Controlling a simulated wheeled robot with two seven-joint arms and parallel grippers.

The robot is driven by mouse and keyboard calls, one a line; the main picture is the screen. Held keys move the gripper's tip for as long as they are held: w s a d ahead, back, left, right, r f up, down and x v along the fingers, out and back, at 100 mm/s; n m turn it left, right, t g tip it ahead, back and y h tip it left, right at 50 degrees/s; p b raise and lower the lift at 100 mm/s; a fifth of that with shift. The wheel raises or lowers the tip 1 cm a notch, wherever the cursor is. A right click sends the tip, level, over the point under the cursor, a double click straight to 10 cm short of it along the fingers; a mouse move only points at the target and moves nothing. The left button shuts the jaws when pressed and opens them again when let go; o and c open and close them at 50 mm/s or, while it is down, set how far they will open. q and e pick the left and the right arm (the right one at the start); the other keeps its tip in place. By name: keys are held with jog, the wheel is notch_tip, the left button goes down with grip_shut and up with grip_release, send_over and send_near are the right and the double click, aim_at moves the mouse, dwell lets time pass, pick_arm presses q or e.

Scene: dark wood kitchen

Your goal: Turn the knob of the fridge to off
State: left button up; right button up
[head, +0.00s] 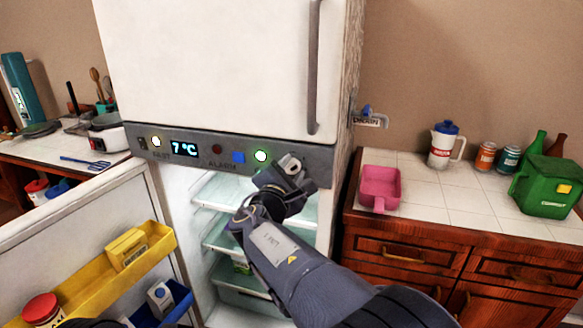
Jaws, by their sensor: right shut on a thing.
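The white fridge (215,60) stands in the middle, with a grey control strip (200,160) between its closed upper door and the open lower compartment. My right gripper (290,165) is at the right end of the strip, shut on the knob. The gripper hides most of the knob, so its setting cannot be read. My left gripper is out of view.
The open lower door (75,215) at left holds a yellow shelf (75,285) and a blue bin. Utensils lie on the left counter.

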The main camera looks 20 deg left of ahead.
jog(key=n+p, duration=0.1)
jog(key=n, duration=0.1)
jog(key=n+p, duration=0.2)
jog(key=n, duration=0.1)
jog(key=shift+a+r+n, duration=0.15)
jog(key=shift+n, duration=0.15)
jog(key=n+p, duration=0.2)
jog(key=n, duration=0.1)
jog(key=shift+a+p, duration=0.1)
jog(key=shift+p, duration=0.25)
jog(key=shift+n+p, duration=0.3)
jog(key=shift+n, duration=0.3)
jog(key=shift+f, duration=0.2)
jog(key=o, duration=1)
jog(key=shift+r, duration=0.1)
jog(key=shift+s, duration=0.1)
